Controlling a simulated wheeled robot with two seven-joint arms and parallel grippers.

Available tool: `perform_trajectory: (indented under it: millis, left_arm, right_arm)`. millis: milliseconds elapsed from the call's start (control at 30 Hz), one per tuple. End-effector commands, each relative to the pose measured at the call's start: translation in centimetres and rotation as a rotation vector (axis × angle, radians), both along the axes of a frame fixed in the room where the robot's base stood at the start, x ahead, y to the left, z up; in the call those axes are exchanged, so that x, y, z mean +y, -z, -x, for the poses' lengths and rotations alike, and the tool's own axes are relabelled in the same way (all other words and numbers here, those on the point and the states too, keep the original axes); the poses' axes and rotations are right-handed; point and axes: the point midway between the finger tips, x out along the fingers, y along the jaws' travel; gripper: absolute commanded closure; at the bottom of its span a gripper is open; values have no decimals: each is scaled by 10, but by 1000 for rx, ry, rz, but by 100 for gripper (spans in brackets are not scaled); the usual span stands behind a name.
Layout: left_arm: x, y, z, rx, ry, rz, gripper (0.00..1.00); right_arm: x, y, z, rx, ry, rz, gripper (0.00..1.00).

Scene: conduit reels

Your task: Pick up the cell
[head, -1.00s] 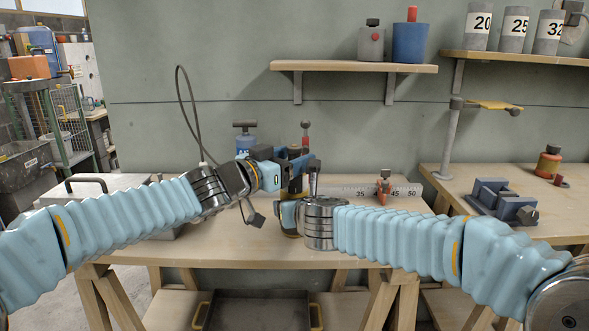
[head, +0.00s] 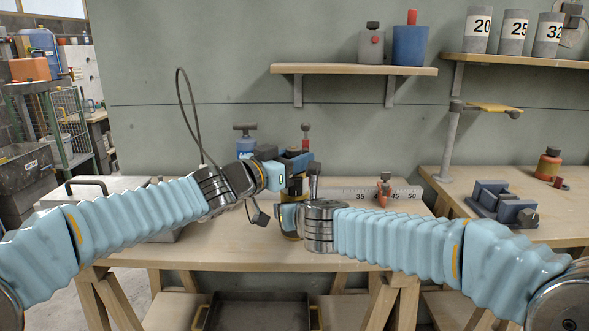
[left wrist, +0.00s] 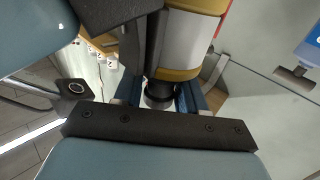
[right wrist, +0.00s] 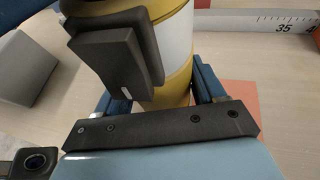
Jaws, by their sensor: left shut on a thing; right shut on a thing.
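The cell is a yellow cylinder with a white band. It shows in the left wrist view (left wrist: 190,45) and in the right wrist view (right wrist: 177,45), partly hidden by dark gripper parts. My left gripper (head: 293,162) is shut on its upper part. My right gripper (head: 291,212) is shut on it lower down. In the head view the cell (head: 294,187) is mostly hidden between the two grippers, above the wooden bench (head: 240,245). The cell looks about upright. I cannot tell if its bottom touches the bench.
A blue bottle (head: 246,143) and a red-topped tool (head: 305,138) stand behind the grippers. A ruler strip (head: 350,192) with a red clamp (head: 384,190) lies to the right. A grey case (head: 100,202) sits at the left. A thin cable (head: 190,115) rises near my left wrist.

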Motion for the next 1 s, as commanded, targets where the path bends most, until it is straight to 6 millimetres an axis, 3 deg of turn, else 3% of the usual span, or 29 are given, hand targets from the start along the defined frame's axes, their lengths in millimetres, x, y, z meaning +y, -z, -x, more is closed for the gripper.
perform_trajectory:
  millis: [233,800,1000]
  left_arm:
    - [-1,-8,0,2,3,-2,93]
    - [-2,-88,0,-5,4,-1,93]
    - [-1,-99,0,-1,1,-1,93]
  right_arm:
    - [0,0,0,-1,0,0,74]
    - [0,0,0,-1,0,0,74]
    - [0,0,0,-1,0,0,74]
